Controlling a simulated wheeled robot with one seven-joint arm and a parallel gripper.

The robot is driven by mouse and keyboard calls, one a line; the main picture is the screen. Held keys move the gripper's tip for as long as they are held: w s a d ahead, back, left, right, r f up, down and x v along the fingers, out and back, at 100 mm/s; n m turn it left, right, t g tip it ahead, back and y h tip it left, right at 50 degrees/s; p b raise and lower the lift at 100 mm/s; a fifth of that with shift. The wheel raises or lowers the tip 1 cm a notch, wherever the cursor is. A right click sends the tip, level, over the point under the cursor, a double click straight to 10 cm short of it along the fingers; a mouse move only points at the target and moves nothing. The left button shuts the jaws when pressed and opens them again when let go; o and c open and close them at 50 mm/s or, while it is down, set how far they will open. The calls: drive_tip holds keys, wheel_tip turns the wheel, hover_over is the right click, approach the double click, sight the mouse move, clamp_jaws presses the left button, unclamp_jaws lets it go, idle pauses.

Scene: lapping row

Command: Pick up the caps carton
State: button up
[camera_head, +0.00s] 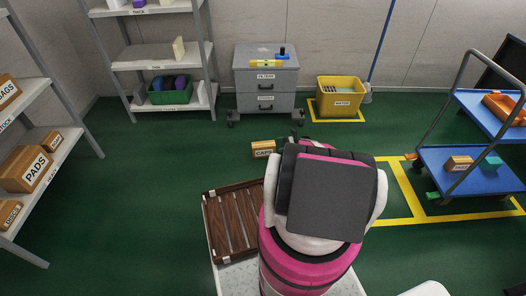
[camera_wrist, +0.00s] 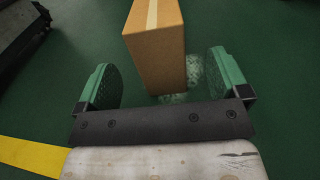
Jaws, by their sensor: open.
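The caps carton (camera_head: 263,149) is a small brown box with a white label. It sits on the green floor just beyond my arm in the head view. In the wrist view a brown carton (camera_wrist: 155,47) with a pale tape strip stands ahead of and partly between the two green round finger pads of my gripper (camera_wrist: 163,82). The jaws are open, with a gap on both sides of the carton. In the head view my arm hides most of the gripper.
A brown slatted pallet (camera_head: 231,222) lies left of my arm. A grey drawer cabinet (camera_head: 266,82) and a yellow bin (camera_head: 341,97) stand behind. A blue cart (camera_head: 470,175) is at right and shelves (camera_head: 62,150) at left.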

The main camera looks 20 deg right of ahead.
sight(270, 146)
drive_tip(key=a, duration=0.5)
drive_tip(key=w+a, duration=0.1)
drive_tip(key=a, duration=0.1)
drive_tip(key=shift+a+f, duration=0.15)
drive_tip(key=shift+a, duration=0.1)
drive_tip(key=shift+c, duration=0.3)
drive_tip(key=c, duration=1.1)
drive_tip(key=shift+r, duration=0.2)
